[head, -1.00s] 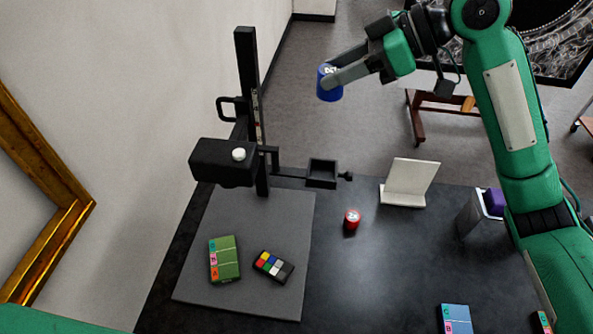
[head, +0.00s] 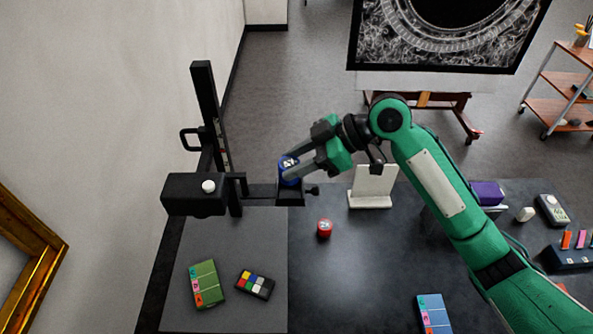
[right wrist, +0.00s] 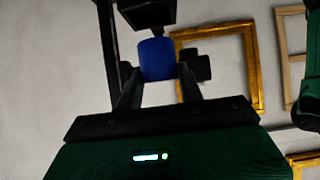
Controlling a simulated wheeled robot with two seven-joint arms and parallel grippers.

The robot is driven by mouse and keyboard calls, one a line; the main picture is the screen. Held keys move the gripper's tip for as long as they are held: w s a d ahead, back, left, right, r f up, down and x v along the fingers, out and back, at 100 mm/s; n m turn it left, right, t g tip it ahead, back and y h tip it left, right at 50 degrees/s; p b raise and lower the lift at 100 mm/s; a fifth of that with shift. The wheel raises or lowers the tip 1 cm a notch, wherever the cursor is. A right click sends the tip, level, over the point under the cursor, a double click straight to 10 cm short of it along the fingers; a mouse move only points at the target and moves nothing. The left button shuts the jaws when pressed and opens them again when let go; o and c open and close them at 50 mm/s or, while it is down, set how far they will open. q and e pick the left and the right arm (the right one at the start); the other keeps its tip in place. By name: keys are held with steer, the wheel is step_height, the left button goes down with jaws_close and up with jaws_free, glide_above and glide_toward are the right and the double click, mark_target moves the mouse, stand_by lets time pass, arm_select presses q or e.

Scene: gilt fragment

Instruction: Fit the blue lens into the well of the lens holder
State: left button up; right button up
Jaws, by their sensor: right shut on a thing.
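The blue lens (head: 288,166) is a short dark-blue cylinder with a white label on top. My right gripper (head: 292,172) is shut on it, coming in from the right. The lens is upright, at the black square lens holder (head: 291,200) on the side arm of the black stand. In the head view its lower part overlaps the holder's back part; I cannot tell whether it is inside the well or just above it. In the right wrist view the lens (right wrist: 157,60) sits between the two fingers. My left gripper is not in view.
The black stand's column (head: 205,105) and box-shaped head (head: 194,194) are left of the holder. A red cylinder (head: 324,228) and a white angled stand (head: 372,187) are to the right. A green box (head: 206,283) and a colour chart (head: 255,283) lie on the grey base.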

mark_target(297, 179)
steer(key=shift+f+p, duration=0.7)
steer(key=shift+f, duration=1.65)
steer(key=shift+f, duration=0.2)
steer(key=o, duration=1)
